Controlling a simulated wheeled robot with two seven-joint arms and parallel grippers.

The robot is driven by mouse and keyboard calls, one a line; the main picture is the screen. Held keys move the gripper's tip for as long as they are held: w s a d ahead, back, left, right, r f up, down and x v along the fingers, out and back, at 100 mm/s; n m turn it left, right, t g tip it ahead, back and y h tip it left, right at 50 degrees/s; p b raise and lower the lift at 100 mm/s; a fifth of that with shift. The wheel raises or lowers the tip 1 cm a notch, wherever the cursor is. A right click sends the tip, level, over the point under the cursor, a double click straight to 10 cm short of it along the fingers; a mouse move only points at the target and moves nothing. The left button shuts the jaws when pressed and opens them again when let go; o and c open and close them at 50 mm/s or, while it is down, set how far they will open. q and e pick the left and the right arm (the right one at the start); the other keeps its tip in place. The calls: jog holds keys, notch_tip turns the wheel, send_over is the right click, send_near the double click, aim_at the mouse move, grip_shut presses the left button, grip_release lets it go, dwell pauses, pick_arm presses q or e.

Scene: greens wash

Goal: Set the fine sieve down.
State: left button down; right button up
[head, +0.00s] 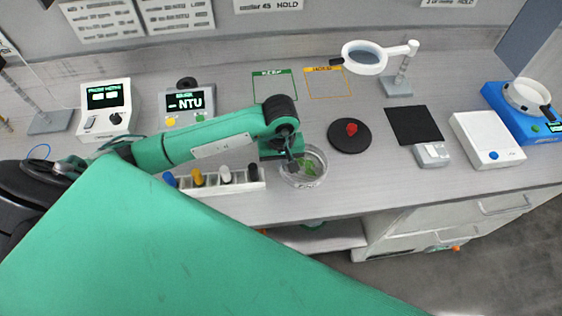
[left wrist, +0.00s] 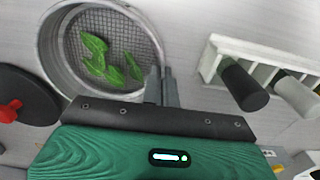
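The fine sieve (head: 318,176) is a round, metal-walled sieve with green leaves (head: 307,166) in it, near the bench's front edge in the head view. In the left wrist view the sieve (left wrist: 62,28) shows its mesh floor and several leaves (left wrist: 95,52). My left gripper (head: 292,163) reaches down at the sieve's left side. In the left wrist view its two fingers (left wrist: 161,86) are close together, with the sieve's wall between them. I cannot tell whether the sieve's base touches the bench. My right gripper is not in view.
A white rack (head: 225,186) with several coloured-capped items stands just left of the sieve. A black disc (head: 355,141) with a red knob lies to the right. The green KEEP outline (head: 274,88) and orange outline (head: 326,84) farther back are empty. A magnifier (head: 364,58) stands behind.

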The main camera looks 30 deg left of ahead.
pick_arm(q)
jog(key=shift+f, duration=0.2)
jog(key=c, duration=1.7)
grip_release()
jog(key=shift+r, duration=0.1)
jog(key=shift+r, duration=0.45)
jog(key=shift+r+b, duration=1.85)
jog(key=shift+r, duration=3.85)
